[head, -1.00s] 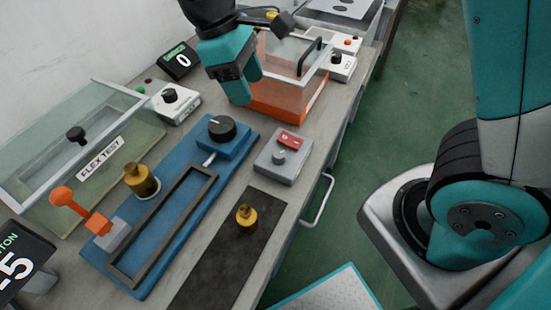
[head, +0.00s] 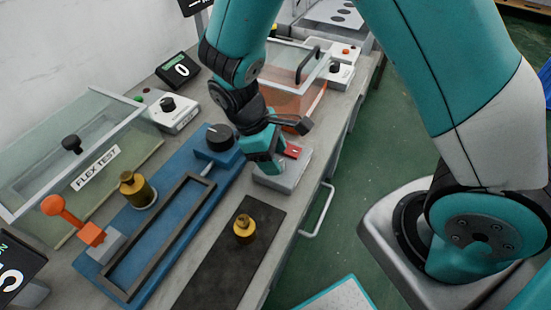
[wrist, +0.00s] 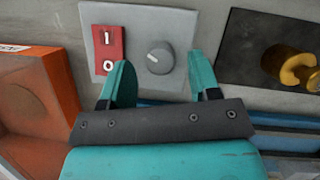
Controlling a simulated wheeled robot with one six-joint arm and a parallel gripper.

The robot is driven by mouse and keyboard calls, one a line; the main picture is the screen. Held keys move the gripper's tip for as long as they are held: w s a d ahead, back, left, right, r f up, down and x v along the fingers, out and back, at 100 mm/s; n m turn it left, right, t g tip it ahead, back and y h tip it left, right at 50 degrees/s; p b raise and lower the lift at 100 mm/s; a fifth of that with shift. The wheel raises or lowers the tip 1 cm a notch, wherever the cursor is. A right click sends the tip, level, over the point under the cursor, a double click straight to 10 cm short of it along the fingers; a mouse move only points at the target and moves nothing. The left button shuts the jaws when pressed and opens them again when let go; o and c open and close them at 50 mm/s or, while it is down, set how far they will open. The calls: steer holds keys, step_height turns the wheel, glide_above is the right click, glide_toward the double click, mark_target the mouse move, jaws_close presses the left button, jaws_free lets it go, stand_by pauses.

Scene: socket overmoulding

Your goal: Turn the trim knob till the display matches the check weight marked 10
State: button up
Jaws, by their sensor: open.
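My gripper (head: 266,163) is open and hangs over the small grey box (head: 298,178) with a red I/O switch (head: 293,150). In the wrist view, its fingers (wrist: 161,88) are on either side of the box's round grey knob (wrist: 160,57), apart from it. The gripper hides this knob in the head view. A larger black knob (head: 219,136) sits on the blue base. No mark 10 is readable on either. A display (head: 14,274) at lower left is cut off.
A small display (head: 179,70) at the back reads 0. A white knob box (head: 172,110), a clear-lidded FLEX TEST case (head: 85,150) and an orange lever (head: 70,215) stand at left. An orange clear-lidded box (head: 290,95) is behind my gripper. The front mat (head: 215,275) is mostly bare.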

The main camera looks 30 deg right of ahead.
steer(key=shift+x, duration=0.8)
steer(key=c, duration=0.9)
